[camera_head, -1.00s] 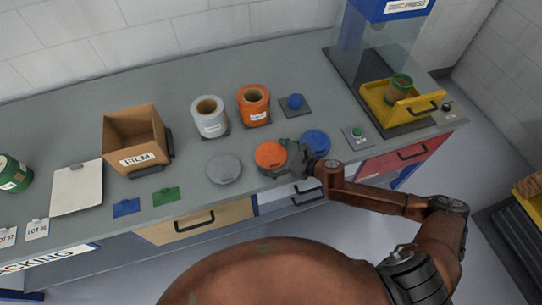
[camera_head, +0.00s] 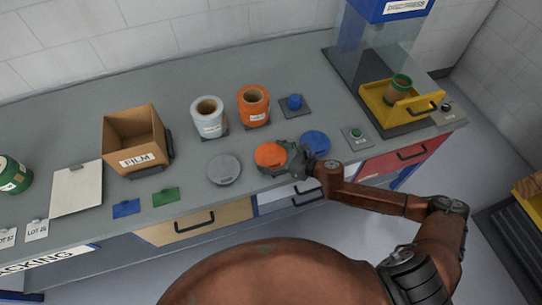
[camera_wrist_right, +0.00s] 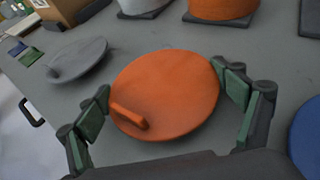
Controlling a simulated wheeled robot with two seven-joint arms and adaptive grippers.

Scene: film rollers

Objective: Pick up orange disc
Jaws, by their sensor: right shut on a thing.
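The orange disc (camera_head: 270,155) is at the front of the grey bench, between a grey disc (camera_head: 224,169) and a blue disc (camera_head: 316,142). In the right wrist view the orange disc (camera_wrist_right: 166,92) has a small raised tab. My right gripper (camera_head: 287,157) is shut on the disc, its green-padded fingers (camera_wrist_right: 165,97) on opposite sides of the rim. Whether the disc is clear of the bench is hard to tell. My left gripper is not in view.
An orange roll (camera_head: 253,106) and a white roll (camera_head: 209,118) stand behind the discs. A cardboard film box (camera_head: 135,139) is to the left.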

